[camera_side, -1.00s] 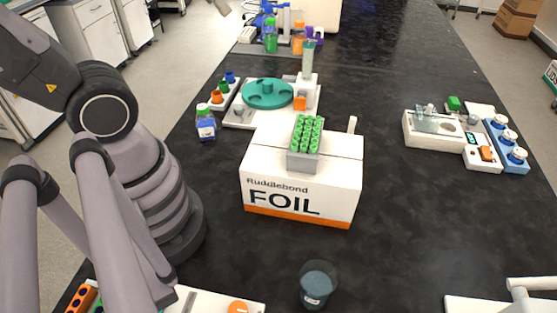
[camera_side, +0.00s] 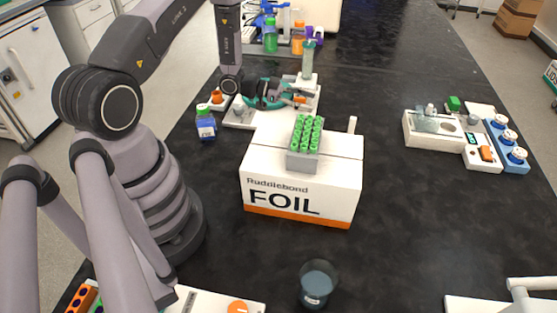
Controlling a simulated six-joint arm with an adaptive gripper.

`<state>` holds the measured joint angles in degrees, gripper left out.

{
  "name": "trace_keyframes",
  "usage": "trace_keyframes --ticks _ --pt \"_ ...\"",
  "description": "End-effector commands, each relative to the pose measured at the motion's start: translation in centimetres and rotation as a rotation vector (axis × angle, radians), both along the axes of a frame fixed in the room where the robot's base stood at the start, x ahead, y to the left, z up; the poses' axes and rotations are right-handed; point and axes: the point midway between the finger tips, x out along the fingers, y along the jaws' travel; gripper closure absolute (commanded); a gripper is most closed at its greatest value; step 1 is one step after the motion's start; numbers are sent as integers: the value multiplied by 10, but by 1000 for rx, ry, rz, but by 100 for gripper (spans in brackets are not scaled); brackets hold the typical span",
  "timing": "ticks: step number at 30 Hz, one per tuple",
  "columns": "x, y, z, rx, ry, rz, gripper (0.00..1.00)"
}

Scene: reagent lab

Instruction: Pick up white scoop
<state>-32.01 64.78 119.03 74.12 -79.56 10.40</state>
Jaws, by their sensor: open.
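A small white upright piece (camera_side: 352,124) shows behind the right part of the foil box; it may be the white scoop's handle, but I cannot tell, and its lower part is hidden. My gripper (camera_side: 297,93) is open, far behind the box, at the teal round rack (camera_side: 254,102). It points to the right and covers much of the rack. I cannot tell whether it touches the rack. It is left of and farther back than the white piece, clearly apart from it.
The foil box (camera_side: 303,190) stands mid-table with a grey rack of green-capped tubes (camera_side: 303,160) on top. A blue-labelled bottle (camera_side: 206,125) is left of it, a dark beaker (camera_side: 317,283) in front. A white instrument (camera_side: 430,138) stands right. The table between is clear.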

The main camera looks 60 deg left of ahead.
Motion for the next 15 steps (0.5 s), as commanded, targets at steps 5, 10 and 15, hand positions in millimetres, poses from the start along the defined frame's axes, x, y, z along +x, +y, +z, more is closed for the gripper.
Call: trace_keyframes --ticks 5,10,15 --pt "-27 -7 -19 -184 -48 -35 52" --pt "-24 -17 -20 -226 -63 -46 52" --pt "0 -43 -20 -223 -64 -49 52"
